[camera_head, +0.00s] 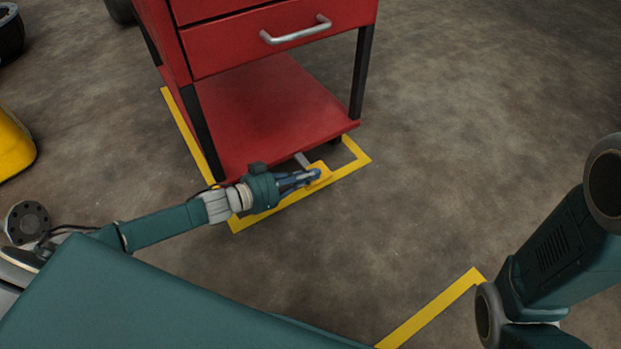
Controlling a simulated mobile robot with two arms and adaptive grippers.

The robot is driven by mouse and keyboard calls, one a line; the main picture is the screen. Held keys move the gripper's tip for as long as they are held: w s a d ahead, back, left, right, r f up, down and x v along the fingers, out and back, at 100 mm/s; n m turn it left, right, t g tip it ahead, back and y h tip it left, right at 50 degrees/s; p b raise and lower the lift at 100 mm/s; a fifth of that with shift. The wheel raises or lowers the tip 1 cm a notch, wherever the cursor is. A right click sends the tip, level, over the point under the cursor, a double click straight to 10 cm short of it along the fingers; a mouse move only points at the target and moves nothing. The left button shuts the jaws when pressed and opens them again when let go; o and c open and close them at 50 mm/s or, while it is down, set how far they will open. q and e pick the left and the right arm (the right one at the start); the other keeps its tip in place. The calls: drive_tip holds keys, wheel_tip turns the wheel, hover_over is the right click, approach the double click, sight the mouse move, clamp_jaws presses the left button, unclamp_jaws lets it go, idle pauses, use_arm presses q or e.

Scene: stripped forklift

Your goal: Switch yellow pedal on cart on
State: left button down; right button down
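The red cart (270,105) stands at the top centre, with a drawer above and an open lower shelf. The yellow pedal (322,172) sticks out low at the cart's front edge on a short grey lever (301,159). My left gripper (316,176) reaches in from the left, with its fingertips at the pedal, overlapping it in this view. I cannot tell whether they touch or press it, and the gap between the fingers is too small to judge. My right arm shows at the right edge; its gripper is out of view.
Yellow floor tape (350,170) runs around the cart's foot, and another tape strip (430,308) lies at the lower centre. A yellow object (12,145) stands at the left edge, with a dark round thing (10,35) above it. The floor right of the cart is clear.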

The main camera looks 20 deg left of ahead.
sight(312, 188)
idle(0.3)
use_arm(q)
drive_tip(key=shift+d+f+m, duration=0.1)
drive_tip(key=shift+f+m, duration=0.15)
drive_tip(key=shift+m, duration=0.05)
wheel_tip(312, 188, down, 4)
drive_tip(key=m, duration=0.1)
drive_tip(key=m+t+y, duration=0.1)
drive_tip(key=shift+s+d+f+m, duration=0.1)
drive_tip(key=shift+s+f+m, duration=0.05)
drive_tip(key=shift+m, duration=0.25)
drive_tip(key=shift+f, duration=0.3)
drive_tip(key=shift+r+p, duration=0.1)
drive_tip(key=shift+p, duration=0.25)
